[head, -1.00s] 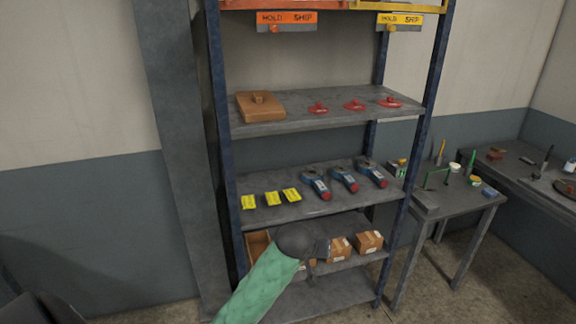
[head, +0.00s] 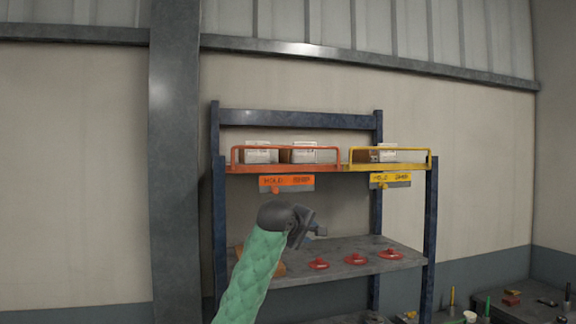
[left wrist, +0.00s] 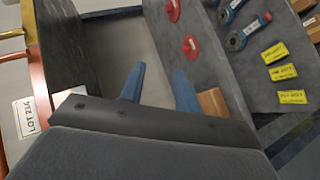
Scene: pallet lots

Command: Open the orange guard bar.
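The orange guard bar (head: 285,147) runs along the front of the left half of the top shelf. It stands upright in front of boxes, and its edge also shows at the far left of the left wrist view (left wrist: 36,62). My left gripper (head: 314,229) is below the bar, in front of the rack and just above the red-handled shelf, apart from the bar. In the left wrist view its two blue fingers (left wrist: 159,86) are spread with nothing between them. My right gripper is not in view.
A yellow guard bar (head: 392,149) fronts the right half of the top shelf. An orange sign (head: 287,181) and a yellow sign (head: 390,177) hang below. White-labelled boxes (head: 312,152) stand behind the bars. Red-handled items (head: 389,254) lie on the shelf below.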

